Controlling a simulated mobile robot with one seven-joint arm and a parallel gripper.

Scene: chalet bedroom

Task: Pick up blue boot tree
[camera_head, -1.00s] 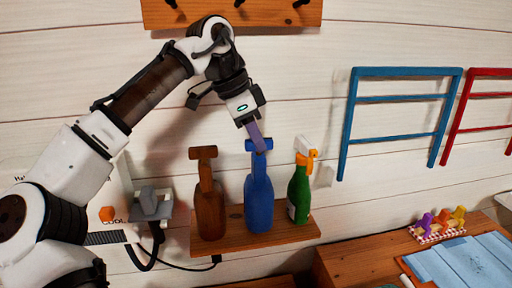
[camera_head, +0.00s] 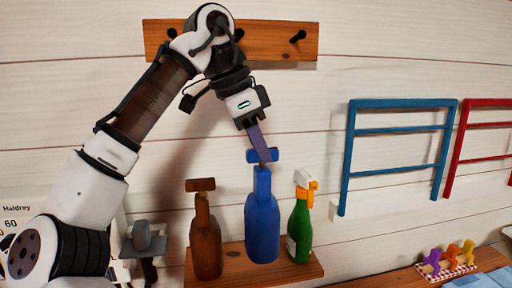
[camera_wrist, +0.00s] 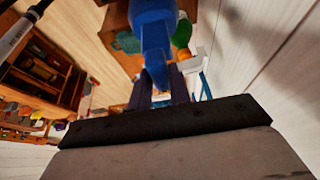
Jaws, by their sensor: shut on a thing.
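The blue boot tree (camera_head: 262,228) hangs upright from my gripper (camera_head: 262,152), between the brown boot tree and the green bottle. My gripper comes down from the upper left and is shut on the narrow top of the blue boot tree. Its base appears slightly above the wooden shelf (camera_head: 240,272), though the gap is hard to judge. In the wrist view, the blue boot tree (camera_wrist: 153,35) reaches away from the dark fingers (camera_wrist: 160,92), and its far end is cut off by the top edge.
A brown boot tree (camera_head: 206,240) stands close on the left. A green spray bottle (camera_head: 300,235) with a white and orange head stands close on the right. A peg rack (camera_head: 270,40) is on the wall above. A blue wall rack (camera_head: 400,145) hangs further right.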

